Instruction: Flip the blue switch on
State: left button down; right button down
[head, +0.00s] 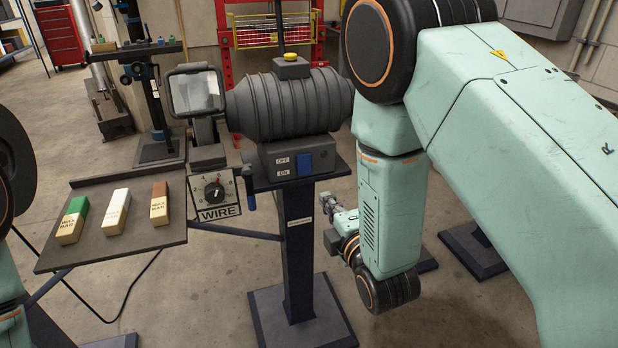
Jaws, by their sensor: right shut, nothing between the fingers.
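The blue switch (304,164) is a small rocker on the front of the grey base of a bench grinder (290,105). To its left are two labels, OFF above and ON below. I cannot tell which way the rocker is tilted. My right gripper (328,203) shows small beside my right forearm, below and to the right of the switch, apart from it. It is shut and holds nothing. My left gripper is out of view; only parts of my left arm show at the left edge.
A blue pedestal (299,245) carries the grinder. A dark tray (95,255) with green, white and brown wax bars stands at left. A WIRE dial box (215,192) is just left of the switch. Open floor lies in front.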

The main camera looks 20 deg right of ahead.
aim_at(305, 172)
jog(key=w, duration=0.4)
jog(key=w+f+b, duration=0.1)
jog(key=w, duration=0.2)
jog(key=w+b, duration=0.1)
jog(key=w, duration=0.3)
jog(key=shift+w+a+f, duration=0.15)
jog(key=shift+w+f, duration=0.2)
jog(key=shift+w, duration=0.1)
jog(key=shift+r, duration=0.1)
jog(key=shift+w+f+t+b, duration=0.3)
jog(key=shift+f+t+b, duration=0.1)
jog(key=shift+b, duration=0.7)
jog(key=shift+r, duration=0.2)
jog(key=shift+s, duration=0.1)
